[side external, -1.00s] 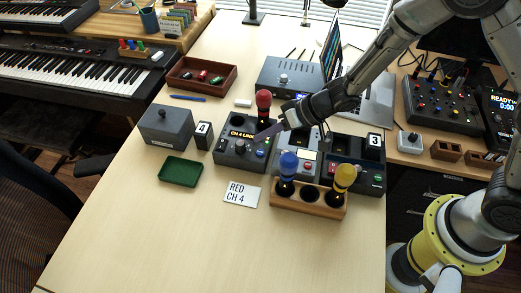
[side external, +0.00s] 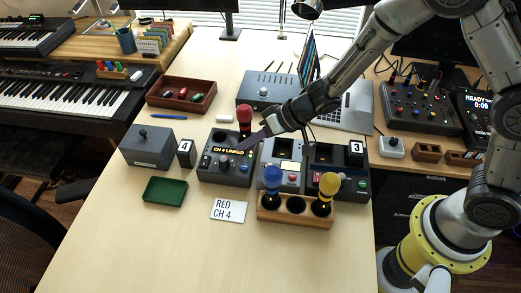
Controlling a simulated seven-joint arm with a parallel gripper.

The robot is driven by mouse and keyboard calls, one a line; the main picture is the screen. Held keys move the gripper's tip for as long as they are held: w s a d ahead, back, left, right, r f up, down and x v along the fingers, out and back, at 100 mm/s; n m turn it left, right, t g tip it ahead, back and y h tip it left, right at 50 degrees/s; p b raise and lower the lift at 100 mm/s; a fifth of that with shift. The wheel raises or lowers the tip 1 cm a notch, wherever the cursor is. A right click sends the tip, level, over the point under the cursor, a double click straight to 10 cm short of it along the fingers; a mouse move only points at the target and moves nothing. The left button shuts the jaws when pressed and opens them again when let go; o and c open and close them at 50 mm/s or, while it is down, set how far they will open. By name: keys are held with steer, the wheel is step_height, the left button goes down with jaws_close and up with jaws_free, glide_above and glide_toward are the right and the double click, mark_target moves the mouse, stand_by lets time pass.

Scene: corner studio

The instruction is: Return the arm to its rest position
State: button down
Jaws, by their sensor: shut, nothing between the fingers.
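My gripper (side external: 241,147) is shut and empty. Its dark fingers point down and left over the right side of the channel 4 unit (side external: 213,176), just in front of the red-topped microphone (side external: 244,114). I cannot tell whether the fingertips touch the unit. The red microphone stands upright at that unit's back, its lower part partly hidden. The unit's screen reads "CH 4 LINKED". My arm reaches in from the upper right, stretched out over the table.
A wooden holder (side external: 294,215) bears a blue microphone (side external: 272,179) and a yellow microphone (side external: 328,187), its middle hole empty. A laptop (side external: 345,108), grey amplifier (side external: 268,90), lidded grey box (side external: 148,148) and green tray (side external: 165,191) stand around. The table's front is clear.

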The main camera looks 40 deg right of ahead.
steer(key=w+d+r+m+t, duration=0.1)
steer(key=w+d+r+t, duration=0.15)
steer(key=r, duration=0.55)
steer(key=w+d+r+m+t, duration=0.15)
steer(key=d+r, duration=0.25)
steer(key=r, duration=0.4)
steer(key=s+d+r+m+t+h, duration=0.1)
steer(key=s+d+r+h, duration=0.2)
steer(key=d+r, duration=0.2)
steer(key=s+d+r+t+h, duration=0.2)
steer(key=s+d+r, duration=0.1)
steer(key=d+r, duration=0.2)
steer(key=s+d+r+m+g+h, duration=0.1)
steer(key=s+d+h, duration=0.1)
steer(key=s+d, duration=0.3)
steer(key=s+d+r+m+h, duration=0.1)
steer(key=s+d, duration=0.2)
steer(key=s, duration=0.4)
steer(key=s+a+f+n+g, duration=0.1)
steer(key=s+f+n+g, duration=0.1)
steer(key=s, duration=0.4)
steer(key=s+a+f+n+g, duration=0.1)
steer(key=s+f+n+g, duration=0.1)
steer(key=s+f+g, duration=0.2)
steer(key=s+f, duration=0.2)
steer(key=s, duration=0.1)
steer(key=shift+s+f+y, duration=0.15)
steer(key=shift+f+y, duration=0.25)
